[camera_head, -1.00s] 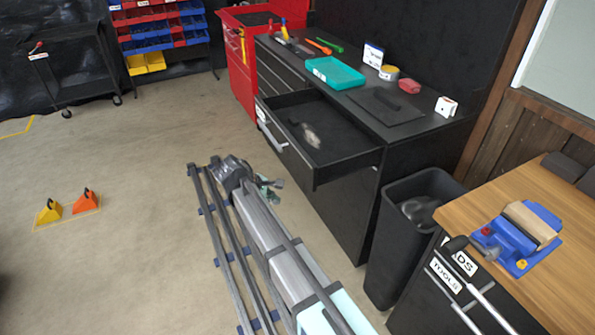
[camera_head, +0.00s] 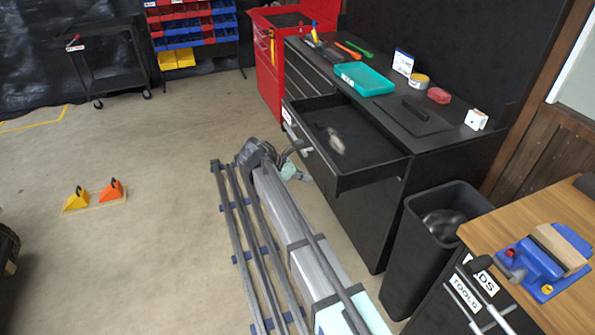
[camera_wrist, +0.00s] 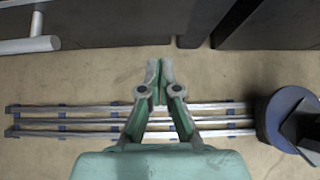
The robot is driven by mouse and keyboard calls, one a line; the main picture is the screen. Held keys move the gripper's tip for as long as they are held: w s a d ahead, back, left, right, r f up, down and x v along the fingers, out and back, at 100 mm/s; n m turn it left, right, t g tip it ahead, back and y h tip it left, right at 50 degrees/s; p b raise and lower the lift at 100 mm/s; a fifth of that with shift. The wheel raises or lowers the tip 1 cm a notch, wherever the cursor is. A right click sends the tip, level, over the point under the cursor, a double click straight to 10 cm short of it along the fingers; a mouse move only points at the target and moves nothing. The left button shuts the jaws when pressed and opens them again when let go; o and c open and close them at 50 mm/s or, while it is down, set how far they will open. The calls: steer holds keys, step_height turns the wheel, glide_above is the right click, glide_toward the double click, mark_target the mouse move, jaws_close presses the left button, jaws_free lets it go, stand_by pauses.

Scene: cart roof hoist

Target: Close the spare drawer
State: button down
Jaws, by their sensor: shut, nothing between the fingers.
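One drawer (camera_head: 352,180) stands pulled out from the top of the black cabinet (camera_head: 372,215). My gripper (camera_wrist: 160,66) is shut and empty in the wrist view, pointing over bare floor. In the head view the teal end of my arm (camera_head: 290,170) is low beside the open drawer's front, apparently apart from it. The wrist view shows dark fronts with a pale bar handle (camera_wrist: 30,45); I cannot tell which handle this is.
A teal tray (camera_head: 364,79) and small items lie on the cabinet top. A black bin (camera_head: 398,270) stands between the cabinet and a wood-topped bench (camera_head: 520,225). A red cabinet (camera_head: 268,80) is behind. Orange and yellow wedges (camera_head: 94,194) sit on the open floor at left.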

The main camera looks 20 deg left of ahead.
mark_target(330, 180)
steer(key=w+d, duration=0.1)
steer(key=w+d+f+p, duration=0.1)
steer(key=w, duration=0.1)
steer(key=w+d+f+p, duration=0.1)
steer(key=d, duration=0.1)
steer(key=shift+w+d+f, duration=0.1)
steer(key=shift+w+f, duration=0.05)
steer(key=shift+f, duration=0.1)
steer(key=shift+w+d+f, duration=0.15)
steer(key=shift+w+d, duration=0.2)
steer(key=shift+w, duration=0.05)
